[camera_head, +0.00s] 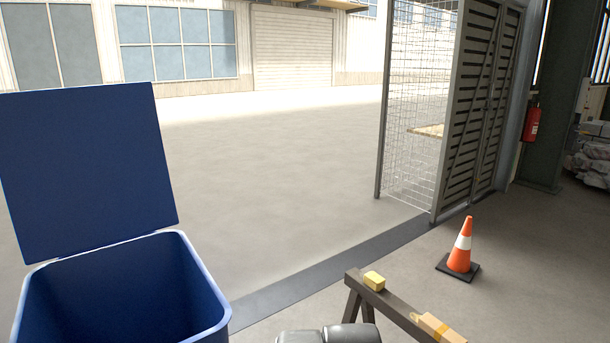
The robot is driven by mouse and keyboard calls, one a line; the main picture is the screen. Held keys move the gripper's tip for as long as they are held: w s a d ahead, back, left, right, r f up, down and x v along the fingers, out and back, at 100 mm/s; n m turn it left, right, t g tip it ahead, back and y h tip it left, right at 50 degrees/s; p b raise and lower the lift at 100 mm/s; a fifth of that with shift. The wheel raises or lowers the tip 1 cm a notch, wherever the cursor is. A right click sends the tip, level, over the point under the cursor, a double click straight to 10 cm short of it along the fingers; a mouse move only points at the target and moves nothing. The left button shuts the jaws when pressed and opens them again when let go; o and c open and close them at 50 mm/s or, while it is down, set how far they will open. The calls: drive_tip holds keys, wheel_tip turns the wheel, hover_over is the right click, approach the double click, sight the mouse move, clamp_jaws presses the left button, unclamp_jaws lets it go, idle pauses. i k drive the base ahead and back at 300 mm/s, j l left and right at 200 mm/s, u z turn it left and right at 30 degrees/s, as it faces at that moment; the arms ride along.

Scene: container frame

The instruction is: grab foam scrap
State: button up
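Rounded grey parts of my own arm show at the bottom edge, left of the sawhorse. My gripper's fingers are not in view.
A tan block with a yellow strip (440,327) lies further right on the beam. A blue bin (208,282) with its lid (85,170) raised stands at left. An orange cone (461,246) stands behind the sawhorse. Open floor lies beyond, left of a slatted gate (478,115).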

sight(372, 280)
drive_tip(key=u, duration=0.1)
drive_tip(key=i+l, duration=0.2)
drive_tip(key=i, duration=0.25)
drive_tip(key=i+l+z, duration=0.1)
drive_tip(key=i+l, duration=0.15)
drive_tip(key=i, duration=0.2)
drive_tip(key=i+l, duration=0.2)
drive_tip(key=i, duration=0.25)
drive_tip(key=z, duration=0.05)
